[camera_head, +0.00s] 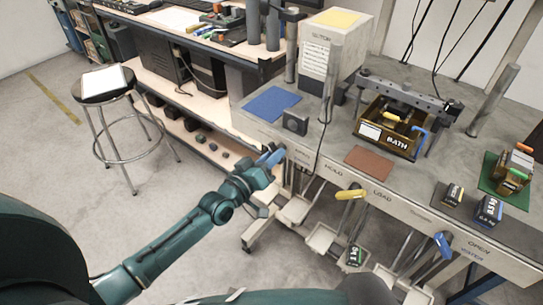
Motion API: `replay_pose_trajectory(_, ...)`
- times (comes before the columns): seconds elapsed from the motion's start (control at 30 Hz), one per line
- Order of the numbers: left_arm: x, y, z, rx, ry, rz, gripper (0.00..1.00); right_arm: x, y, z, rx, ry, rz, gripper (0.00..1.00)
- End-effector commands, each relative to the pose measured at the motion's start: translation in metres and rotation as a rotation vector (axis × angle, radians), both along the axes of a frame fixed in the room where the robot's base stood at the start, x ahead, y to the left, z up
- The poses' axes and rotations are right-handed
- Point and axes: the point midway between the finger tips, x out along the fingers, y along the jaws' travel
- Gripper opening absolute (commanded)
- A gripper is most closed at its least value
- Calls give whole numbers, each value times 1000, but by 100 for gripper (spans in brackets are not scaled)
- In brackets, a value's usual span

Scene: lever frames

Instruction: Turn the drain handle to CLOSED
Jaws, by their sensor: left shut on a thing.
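My left gripper (264,172) reaches in from the lower left to the bench's front edge. It is shut on a blue handle (271,157) at the left end of that edge. The fingers partly hide the handle. I cannot read a label beside it, so I cannot tell from the picture whether it is the drain handle or which way it is set. Another blue handle (444,245) hangs on the front edge at the right, near printed words that look like OPEN and WATER. My right gripper is not in view.
A yellow handle (351,194) sits at the front edge by HOLD and LOAD. The bench (330,165) carries a BATH crate (372,133), a tall box (327,55) and several weights. Pedals (293,211) stand below the edge. A stool (107,98) stands left on open floor.

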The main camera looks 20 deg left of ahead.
Motion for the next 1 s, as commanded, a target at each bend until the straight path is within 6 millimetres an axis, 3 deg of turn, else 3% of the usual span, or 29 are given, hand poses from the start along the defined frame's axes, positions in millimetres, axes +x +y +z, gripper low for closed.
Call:
replay_pose_trajectory(0.33,-1,0,-1,-127,49,-1,1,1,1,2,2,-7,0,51)
replay_pose_trajectory(0.87,-1,0,-1,-148,58,-1,1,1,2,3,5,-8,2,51)
replay_pose_trajectory(0.9,-1,0,-1,-148,58,-1,25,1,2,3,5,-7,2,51)
replay_pose_trajectory(1.0,-1,0,-1,-148,57,-1,33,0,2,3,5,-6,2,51)
